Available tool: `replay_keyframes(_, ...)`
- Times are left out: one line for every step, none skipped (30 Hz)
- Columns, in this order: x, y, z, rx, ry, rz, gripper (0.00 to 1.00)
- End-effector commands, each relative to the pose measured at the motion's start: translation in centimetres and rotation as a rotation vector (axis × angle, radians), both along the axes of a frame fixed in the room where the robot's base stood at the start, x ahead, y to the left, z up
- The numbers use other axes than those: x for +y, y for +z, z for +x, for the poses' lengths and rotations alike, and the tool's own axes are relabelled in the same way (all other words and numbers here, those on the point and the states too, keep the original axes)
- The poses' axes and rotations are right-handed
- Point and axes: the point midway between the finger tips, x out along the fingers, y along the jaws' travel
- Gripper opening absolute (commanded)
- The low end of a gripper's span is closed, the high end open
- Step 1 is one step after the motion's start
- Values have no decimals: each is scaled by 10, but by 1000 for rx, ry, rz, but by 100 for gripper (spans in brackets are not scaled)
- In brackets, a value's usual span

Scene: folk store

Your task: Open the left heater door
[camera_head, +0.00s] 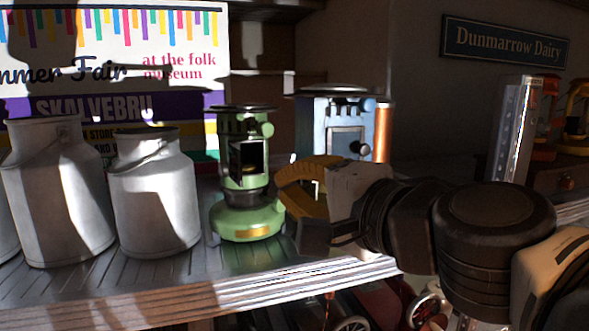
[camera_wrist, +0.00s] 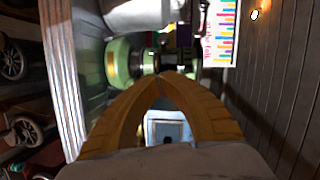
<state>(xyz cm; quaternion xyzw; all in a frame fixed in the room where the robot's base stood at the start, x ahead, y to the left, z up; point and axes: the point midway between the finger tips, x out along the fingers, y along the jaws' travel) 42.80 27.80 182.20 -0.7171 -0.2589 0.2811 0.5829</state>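The left heater (camera_head: 247,215) is green with a round base and stands on the shelf. Its front has a dark rectangular opening or pane (camera_head: 248,158) in a dark frame; I cannot tell how far its door stands open. In the wrist view the green heater (camera_wrist: 121,62) lies sideways, just beyond my fingertips. My gripper (camera_head: 282,181) has yellow fingers and is just right of the green heater. In the wrist view its fingertips (camera_wrist: 164,76) meet, with nothing visible between them. Whether they touch the heater is unclear.
A blue heater (camera_head: 309,127) stands right behind my gripper; it also shows between my fingers (camera_wrist: 157,130). White milk cans (camera_head: 154,200) stand left of the green heater. The shelf's front edge (camera_head: 200,297) runs below. A poster (camera_head: 185,85) is behind.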

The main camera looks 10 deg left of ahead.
Motion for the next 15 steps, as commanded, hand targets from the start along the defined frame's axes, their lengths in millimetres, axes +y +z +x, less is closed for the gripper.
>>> replay_keyframes(-7, 1, 1, 21, -27, 44, 0)
replay_keyframes(-10, 2, 2, 32, -38, 65, 0)
replay_keyframes(-11, 3, 3, 41, -48, 83, 0)
replay_keyframes(-11, 3, 5, 44, -51, 89, 0)
replay_keyframes(-10, 4, 7, 45, -51, 92, 0)
replay_keyframes(-6, 4, 10, 45, -51, 92, 0)
replay_keyframes(-4, 4, 13, 45, -50, 91, 0)
replay_keyframes(0, 4, 16, 45, -50, 91, 0)
replay_keyframes(5, 3, 21, 45, -50, 91, 0)
replay_keyframes(9, 3, 26, 45, -49, 91, 0)
replay_keyframes(13, 3, 30, 44, -48, 90, 0)
replay_keyframes(19, 3, 37, 43, -47, 89, 0)
replay_keyframes(24, 2, 41, 43, -48, 89, 0)
replay_keyframes(28, 2, 47, 44, -48, 90, 0)
replay_keyframes(34, 1, 53, 44, -48, 88, 0)
